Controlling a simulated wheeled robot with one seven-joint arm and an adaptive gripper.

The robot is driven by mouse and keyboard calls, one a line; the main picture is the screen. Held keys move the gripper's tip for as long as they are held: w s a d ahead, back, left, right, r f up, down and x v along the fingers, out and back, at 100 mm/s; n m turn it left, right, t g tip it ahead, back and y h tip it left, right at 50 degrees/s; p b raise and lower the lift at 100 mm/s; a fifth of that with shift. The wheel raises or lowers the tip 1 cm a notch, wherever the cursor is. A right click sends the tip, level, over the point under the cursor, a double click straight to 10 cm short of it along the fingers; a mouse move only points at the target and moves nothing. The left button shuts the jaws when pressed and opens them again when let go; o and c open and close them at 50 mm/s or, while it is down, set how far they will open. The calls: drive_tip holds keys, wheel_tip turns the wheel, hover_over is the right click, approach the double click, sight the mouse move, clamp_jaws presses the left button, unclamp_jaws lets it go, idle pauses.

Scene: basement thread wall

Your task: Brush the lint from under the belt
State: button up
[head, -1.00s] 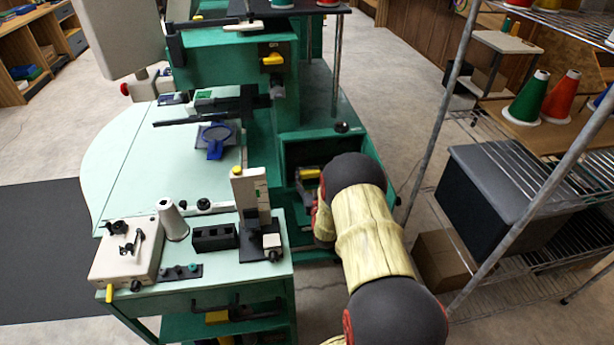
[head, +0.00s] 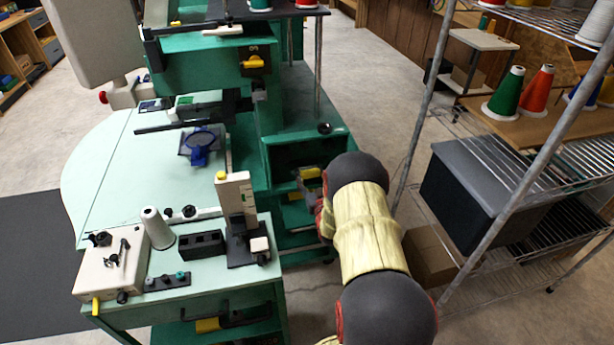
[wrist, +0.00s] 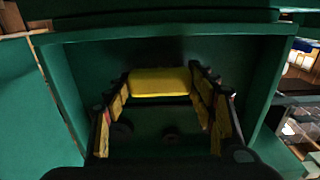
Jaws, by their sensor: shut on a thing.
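My gripper (head: 311,187) is at the open front of a green box-like housing (head: 281,160) on the machine's right side. In the wrist view its two fingers with yellow pads reach into the green recess, shut on a yellow block-like thing (wrist: 160,82) between the tips. It may be a brush handle; its far end is hidden. I cannot make out the belt or any lint; the inside of the recess (wrist: 85,75) is dark.
The green machine table (head: 130,160) with a white spool cone (head: 157,228) and a control box (head: 110,265) stands left of my arm. A wire shelf (head: 515,190) with a dark bin (head: 480,180) and thread cones stands close on the right.

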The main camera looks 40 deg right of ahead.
sight(319, 177)
drive_tip(key=shift+s+d+r, duration=0.1)
drive_tip(key=shift+s+d, duration=0.5)
drive_tip(key=shift+d, duration=0.4)
drive_tip(key=shift+s+d, duration=0.55)
drive_tip(key=shift+d, duration=0.45)
drive_tip(key=shift+s+d+r, duration=0.1)
drive_tip(key=shift+s+d, duration=0.5)
drive_tip(key=shift+d, duration=0.4)
drive_tip(key=shift+a, duration=0.1)
drive_tip(key=shift+w+a+f, duration=0.1)
drive_tip(key=shift+w+a, duration=0.3)
drive_tip(key=shift+a, duration=0.35)
drive_tip(key=shift+w+a+f, duration=0.1)
drive_tip(key=shift+w+a, duration=0.3)
drive_tip(key=shift+a, duration=0.35)
drive_tip(key=shift+w+a+r, duration=0.1)
drive_tip(key=shift+w+a, duration=0.45)
drive_tip(key=shift+a, duration=0.25)
drive_tip(key=shift+w+a, duration=0.55)
drive_tip(key=shift+a, duration=0.2)
drive_tip(key=shift+w+a, duration=0.4)
drive_tip(key=shift+a, duration=0.3)
drive_tip(key=shift+w+a, duration=0.4)
drive_tip(key=shift+a, duration=0.3)
drive_tip(key=shift+w+a, duration=0.5)
drive_tip(key=shift+a, duration=0.2)
drive_tip(key=shift+w+a, duration=0.5)
drive_tip(key=shift+a, duration=0.15)
drive_tip(key=shift+r, duration=0.1)
